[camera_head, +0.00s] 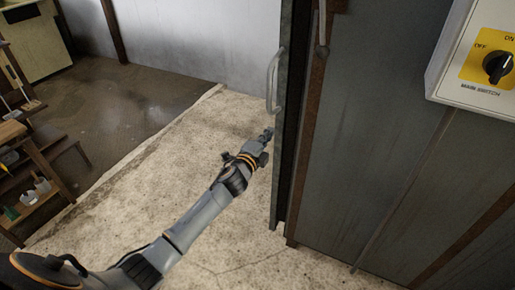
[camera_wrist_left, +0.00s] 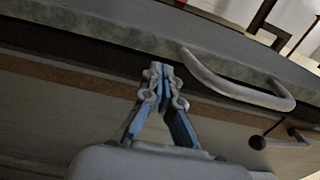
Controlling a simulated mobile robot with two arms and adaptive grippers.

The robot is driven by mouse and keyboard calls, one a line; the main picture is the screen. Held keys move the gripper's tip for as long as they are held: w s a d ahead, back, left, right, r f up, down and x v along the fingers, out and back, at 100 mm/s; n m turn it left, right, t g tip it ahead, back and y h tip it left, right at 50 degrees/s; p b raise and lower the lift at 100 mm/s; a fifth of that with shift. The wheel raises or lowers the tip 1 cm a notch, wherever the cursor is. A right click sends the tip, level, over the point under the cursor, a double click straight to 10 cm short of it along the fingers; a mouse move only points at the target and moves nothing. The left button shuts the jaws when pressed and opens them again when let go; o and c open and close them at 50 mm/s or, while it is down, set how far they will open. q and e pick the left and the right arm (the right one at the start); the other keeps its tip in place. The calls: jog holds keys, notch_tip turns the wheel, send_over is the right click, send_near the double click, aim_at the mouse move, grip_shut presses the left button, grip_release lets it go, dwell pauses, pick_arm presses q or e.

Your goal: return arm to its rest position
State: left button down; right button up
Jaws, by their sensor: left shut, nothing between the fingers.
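My left arm (camera_head: 200,215) reaches up from the lower left in the head view. Its gripper (camera_head: 268,134) is beside the edge of the open grey cabinet door (camera_head: 288,110), below the door handle (camera_head: 273,80). In the left wrist view the gripper (camera_wrist_left: 160,72) has its fingers together with nothing between them. The pale curved handle (camera_wrist_left: 240,92) is to the right of the fingertips and not gripped. Whether the fingertips touch the door edge, I cannot tell. My right gripper is not in view.
The grey cabinet (camera_head: 390,130) with rust-brown trim fills the right side. A switch box (camera_head: 460,95) with a black rotary knob (camera_head: 497,67) hangs at the upper right. A wooden rack (camera_head: 35,165) with tools stands at the left. The concrete floor (camera_head: 150,160) between is clear.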

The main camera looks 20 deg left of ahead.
pick_arm(q)
jog(key=shift+s, duration=3.4)
jog(key=s+a+f+n+g+p, duration=0.1)
jog(key=s+f+n+g, duration=0.3)
jog(key=f, duration=0.7)
jog(key=s+f+n+g+y+p, duration=0.1)
jog(key=s+f+g, duration=0.1)
jog(key=s+f, duration=0.7)
jog(key=s+a+f+n+g, duration=0.1)
jog(key=s+f+n+g, duration=0.15)
jog(key=f, duration=1.15)
jog(key=s+d+f+n+g, duration=0.1)
jog(key=s+f, duration=0.4)
jog(key=s, duration=0.8)
jog(key=s+d+f+n+g+p, duration=0.1)
jog(key=s+f+n+g, duration=0.3)
jog(key=s, duration=0.9)
jog(key=s+d+f+n+g+p, duration=0.1)
jog(key=s+d+f+n+g, duration=0.2)
jog(key=s+f, duration=0.5)
jog(key=s, duration=0.5)
jog(key=shift+s, duration=0.35)
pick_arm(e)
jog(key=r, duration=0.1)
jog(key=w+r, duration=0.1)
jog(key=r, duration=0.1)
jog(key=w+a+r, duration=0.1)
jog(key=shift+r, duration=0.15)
